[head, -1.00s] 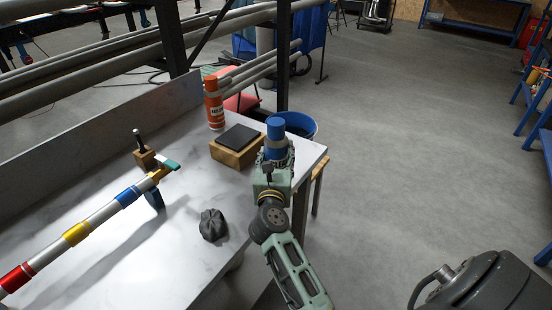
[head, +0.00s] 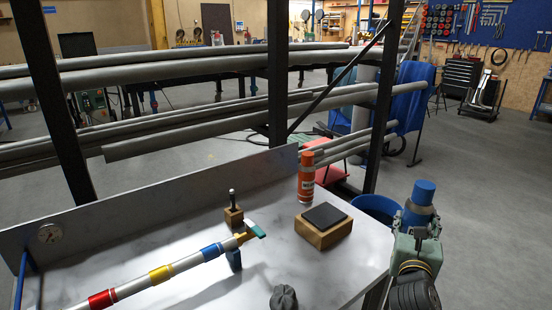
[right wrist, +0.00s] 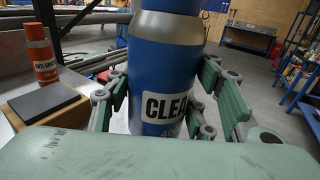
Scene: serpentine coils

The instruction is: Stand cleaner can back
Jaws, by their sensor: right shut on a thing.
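The cleaner can is blue with a grey shoulder and a blue cap (head: 424,191). My right gripper (head: 418,222) is shut around it and holds it about upright, by the right end of the table. In the right wrist view the can (right wrist: 165,70) stands between the green finger pads, with part of a "CLEA" label showing. Its bottom is hidden behind the green gripper body. A wooden block with a dark top pad (head: 325,215) sits on the table, left of the can. My left gripper is not in view.
An orange anti-spatter can (head: 306,178) stands behind the block. A blue bucket (head: 375,206) is beyond the table's right end. A banded pipe (head: 190,263), a small wooden holder (head: 233,217) and a dark crumpled lump (head: 284,298) are on the white tabletop (head: 290,255).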

